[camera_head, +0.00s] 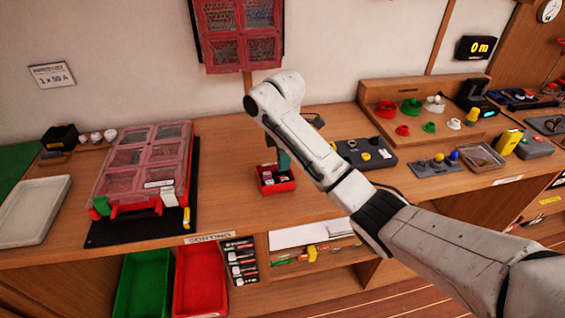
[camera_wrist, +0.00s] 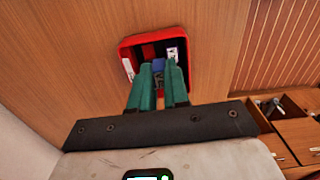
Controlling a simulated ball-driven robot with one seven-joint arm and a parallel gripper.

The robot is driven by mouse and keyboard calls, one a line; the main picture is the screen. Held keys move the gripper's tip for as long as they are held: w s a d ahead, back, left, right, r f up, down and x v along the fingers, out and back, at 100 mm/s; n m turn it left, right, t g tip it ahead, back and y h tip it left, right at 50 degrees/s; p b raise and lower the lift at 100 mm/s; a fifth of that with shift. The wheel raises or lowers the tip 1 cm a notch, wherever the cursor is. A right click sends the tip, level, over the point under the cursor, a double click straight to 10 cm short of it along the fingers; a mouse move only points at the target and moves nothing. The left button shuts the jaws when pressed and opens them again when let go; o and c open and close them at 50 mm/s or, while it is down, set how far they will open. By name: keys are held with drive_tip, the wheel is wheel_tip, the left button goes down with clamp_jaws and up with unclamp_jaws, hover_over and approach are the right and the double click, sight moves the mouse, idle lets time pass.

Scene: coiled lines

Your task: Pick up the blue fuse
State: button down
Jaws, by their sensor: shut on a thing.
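A blue fuse (camera_wrist: 158,66) shows in the wrist view between the tips of my green-fingered gripper (camera_wrist: 159,78), inside a small red box. My gripper is shut on it, with the fingertips reaching into the box. The red box (camera_head: 276,189) stands on the wooden counter in the head view, below my gripper (camera_head: 283,163). The box also shows in the wrist view (camera_wrist: 125,52). The fingers hide part of the fuse, and I cannot tell whether it is clear of the box floor.
A red-lidded organiser case (camera_head: 145,165) lies left of the box on a dark mat. A grey tray (camera_head: 32,212) is at the far left. A dark block with knobs (camera_head: 362,153) stands to the right. The counter around the red box is bare.

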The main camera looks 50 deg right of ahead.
drive_tip(key=s+a+r+p, duration=0.7)
drive_tip(key=s+r+p, duration=0.1)
drive_tip(key=s, duration=0.2)
idle(1.1)
